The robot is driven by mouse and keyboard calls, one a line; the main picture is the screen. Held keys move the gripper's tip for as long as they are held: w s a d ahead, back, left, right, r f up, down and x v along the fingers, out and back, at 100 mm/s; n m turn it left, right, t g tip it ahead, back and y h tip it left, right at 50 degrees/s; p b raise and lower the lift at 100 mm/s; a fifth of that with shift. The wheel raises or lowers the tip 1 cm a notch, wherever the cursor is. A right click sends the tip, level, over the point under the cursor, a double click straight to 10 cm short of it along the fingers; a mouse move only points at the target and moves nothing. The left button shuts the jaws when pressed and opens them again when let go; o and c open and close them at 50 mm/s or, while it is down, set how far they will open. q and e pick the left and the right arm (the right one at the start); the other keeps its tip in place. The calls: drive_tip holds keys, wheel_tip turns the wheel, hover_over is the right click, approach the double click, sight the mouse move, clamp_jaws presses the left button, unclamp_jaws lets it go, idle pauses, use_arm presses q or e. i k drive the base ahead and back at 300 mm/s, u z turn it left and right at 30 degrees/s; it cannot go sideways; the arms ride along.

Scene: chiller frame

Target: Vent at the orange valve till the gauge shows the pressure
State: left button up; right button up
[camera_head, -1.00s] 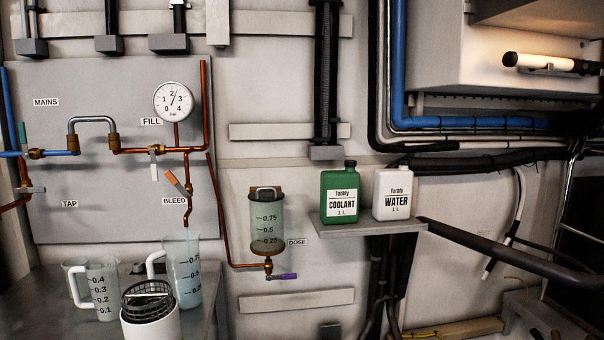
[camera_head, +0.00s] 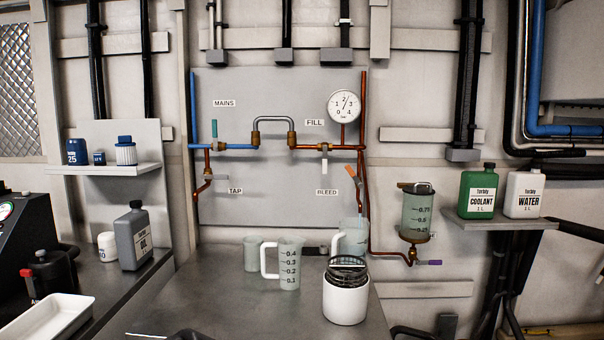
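The pressure gauge (camera_head: 344,105) is round and white, marked 0 to 4 bar. Its needle points up and slightly right, apparently between 2 and 3. The orange valve handle (camera_head: 351,171) sits below it on the copper bleed pipe, above right of the BLEED label (camera_head: 327,192), and is tilted diagonally. A clear measuring jug (camera_head: 352,240) stands on the counter below the bleed pipe, partly hidden by a white canister. Neither gripper can be made out; a dark shape at the bottom edge is too cut off to identify.
A smaller jug (camera_head: 289,264), a clear cup (camera_head: 251,254) and the white canister (camera_head: 345,303) with a wire basket stand on the counter (camera_head: 220,300). A dosing vessel (camera_head: 416,212) hangs at right, beside a shelf with green coolant (camera_head: 478,192) and white water (camera_head: 524,194) bottles.

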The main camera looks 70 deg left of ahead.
sight(349, 167)
drive_tip(key=k, duration=0.25)
drive_tip(key=u, duration=1.25)
